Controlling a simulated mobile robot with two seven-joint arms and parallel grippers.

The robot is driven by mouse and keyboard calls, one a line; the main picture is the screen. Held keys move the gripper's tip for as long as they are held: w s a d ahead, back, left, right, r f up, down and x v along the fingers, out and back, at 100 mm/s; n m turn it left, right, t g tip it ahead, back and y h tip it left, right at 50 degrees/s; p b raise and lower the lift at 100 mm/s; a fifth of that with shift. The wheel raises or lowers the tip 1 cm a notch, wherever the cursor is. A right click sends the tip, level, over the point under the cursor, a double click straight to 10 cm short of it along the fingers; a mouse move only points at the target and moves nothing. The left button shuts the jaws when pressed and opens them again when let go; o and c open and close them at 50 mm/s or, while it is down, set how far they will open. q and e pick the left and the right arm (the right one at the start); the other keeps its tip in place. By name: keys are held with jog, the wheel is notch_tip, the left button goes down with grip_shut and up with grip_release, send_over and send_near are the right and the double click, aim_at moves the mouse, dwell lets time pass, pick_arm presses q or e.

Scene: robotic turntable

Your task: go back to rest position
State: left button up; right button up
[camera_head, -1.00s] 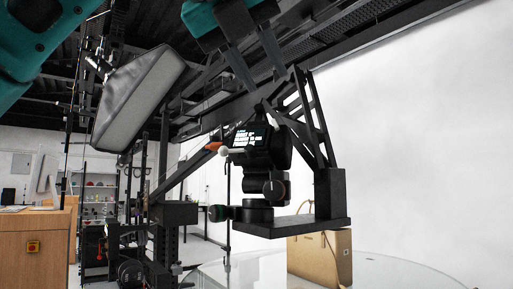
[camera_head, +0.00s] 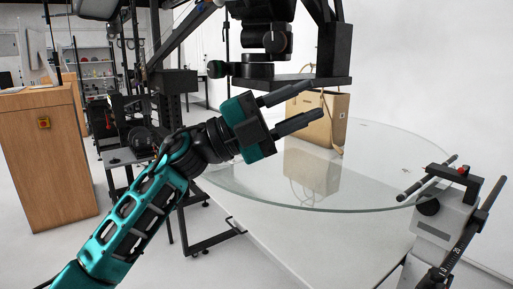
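My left gripper (camera_head: 317,99) is in the middle of the head view, on a teal and black arm from the lower left. Its two dark fingers are apart and point right, with nothing between them. The fingers appear in front of the tan handbag (camera_head: 318,128), which stands on the round glass turntable (camera_head: 375,185). I cannot tell the exact distance, but no contact shows. The black camera (camera_head: 262,38) on its dark bracket (camera_head: 333,66) is above the gripper in the picture. My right gripper is not in view.
A grey device with black rods and a red part (camera_head: 440,210) stands at the turntable's right edge. A wooden cabinet (camera_head: 45,160) with a yellow and red button stands at the left. Dark rig frames stand behind my arm.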

pick_arm(q)
jog(key=w+a+f+n+t+y, duration=0.1)
jog(key=a+f+n+t+y, duration=0.7)
jog(key=f+n, duration=0.55)
jog(key=w+a+f+n+t+y, duration=0.1)
jog(key=a+f+n+t+y, duration=0.45)
jog(key=f+n+t, duration=0.75)
jog(key=s+a+f+n+g+y, duration=0.3)
jog(key=s+a+f+g, duration=0.2)
jog(key=s+f, duration=0.5)
jog(key=s+a+f+n+g+y+p, duration=0.1)
jog(key=s+a+f+n+g+y, duration=0.2)
jog(key=s+f, duration=0.7)
notch_tip(320, 180, down, 6)
jog(key=a+g+y, duration=0.1)
jog(key=a+g, duration=0.1)
jog(key=g, duration=0.1)
jog(key=shift+s+a+p, duration=0.2)
jog(key=shift+s+p, duration=0.1)
jog(key=shift+s, duration=0.05)
